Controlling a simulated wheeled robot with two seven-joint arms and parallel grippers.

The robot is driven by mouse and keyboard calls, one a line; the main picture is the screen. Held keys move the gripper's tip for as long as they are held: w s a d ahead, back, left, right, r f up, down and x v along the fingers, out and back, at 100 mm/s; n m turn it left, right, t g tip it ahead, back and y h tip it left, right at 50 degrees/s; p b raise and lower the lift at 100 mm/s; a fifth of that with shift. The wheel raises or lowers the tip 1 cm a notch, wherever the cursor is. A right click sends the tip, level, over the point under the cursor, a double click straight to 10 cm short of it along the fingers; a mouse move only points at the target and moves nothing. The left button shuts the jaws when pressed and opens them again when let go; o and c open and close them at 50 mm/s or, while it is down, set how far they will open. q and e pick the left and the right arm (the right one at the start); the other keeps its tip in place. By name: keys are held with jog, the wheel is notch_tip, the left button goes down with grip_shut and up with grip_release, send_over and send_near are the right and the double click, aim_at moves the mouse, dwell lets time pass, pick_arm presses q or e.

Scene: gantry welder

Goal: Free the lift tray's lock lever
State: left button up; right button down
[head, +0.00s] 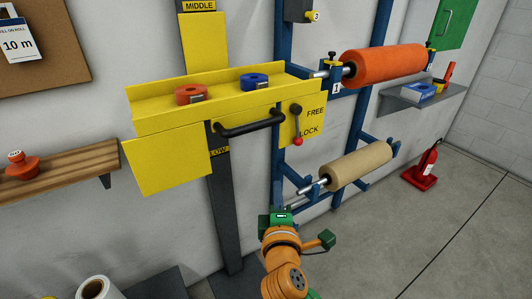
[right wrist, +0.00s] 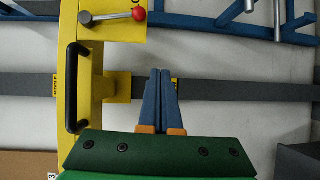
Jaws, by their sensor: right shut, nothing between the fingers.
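My right gripper (right wrist: 160,75) is shut and empty, below the tray and apart from the lever. Its green body (head: 278,218) shows in the head view, its fingers mostly hidden there. My left gripper is not in view.
A black handle bar (head: 250,124) sticks out of the tray front, left of the lever. Orange and blue tape rolls lie in the tray. A blue rack at the right holds an orange roll (head: 384,65) and a tan roll (head: 360,166). A wooden shelf (head: 75,169) is at left.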

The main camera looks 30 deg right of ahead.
aim_at(297, 128)
pick_arm(q)
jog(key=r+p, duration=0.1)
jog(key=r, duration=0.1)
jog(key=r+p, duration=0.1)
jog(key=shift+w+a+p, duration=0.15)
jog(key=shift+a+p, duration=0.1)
jog(key=shift+p, duration=0.1)
pick_arm(e)
jog(key=w+d+r, duration=0.3)
jog(key=w+d, duration=0.5)
jog(key=d, duration=0.1)
jog(key=shift+w+d+r+m+h, duration=0.15)
jog(key=shift+w+m+h, duration=0.2)
jog(key=shift+m+h, duration=0.05)
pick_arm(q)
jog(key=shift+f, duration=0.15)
